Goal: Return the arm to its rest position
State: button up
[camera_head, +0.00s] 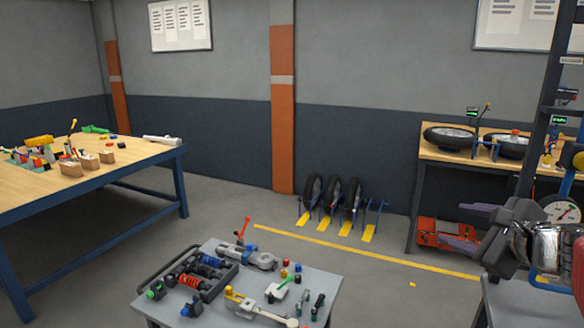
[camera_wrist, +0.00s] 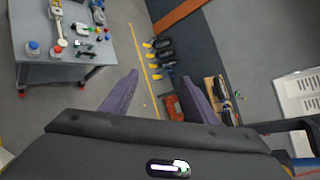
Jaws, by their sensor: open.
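My gripper (camera_head: 464,226) is at the right of the head view, with its purple fingers pointing left. In the wrist view my gripper (camera_wrist: 160,84) shows two purple fingers spread well apart, with only floor and background between them. It is open and empty. My arm reaches in from the right edge of the head view, and much of it is out of the picture. The grey table (camera_head: 318,284) stands to the left of my gripper, and it also shows at the upper left of the wrist view (camera_wrist: 70,70). My gripper touches nothing that I can see.
The grey table carries a dark tray (camera_head: 224,283) of shock absorbers and several loose parts. A wooden workbench (camera_head: 140,152) stands at the left. Wheels (camera_head: 332,195) stand in floor racks by the wall. A bench with wheels (camera_head: 449,137) and a dark post (camera_head: 541,100) are at the right.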

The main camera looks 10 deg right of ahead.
jog(key=s+a+f+n+g+y, duration=0.1)
jog(key=s+a+f+n+g, duration=0.1)
jog(key=a+f+n, duration=0.3)
jog(key=s+a+f+n+g+y, duration=0.1)
jog(key=s+a+n, duration=0.15)
jog(key=a, duration=0.45)
jog(key=s+a+f+n+g+y, duration=0.1)
jog(key=a+f+n+g, duration=0.1)
jog(key=a+f+n, duration=0.3)
jog(key=s+a+f+n+g+h, duration=0.1)
jog(key=s+a+f+n, duration=0.1)
jog(key=s+n, duration=0.4)
jog(key=s+a+f+n+g+h, duration=0.2)
jog(key=s+a+n, duration=0.3)
jog(key=s+n, duration=0.1)
jog(key=shift+f+n, duration=0.25)
jog(key=shift+n, duration=0.6)
jog(key=shift+a, duration=0.15)
jog(key=shift+c, duration=0.4)
dwell(1.6)
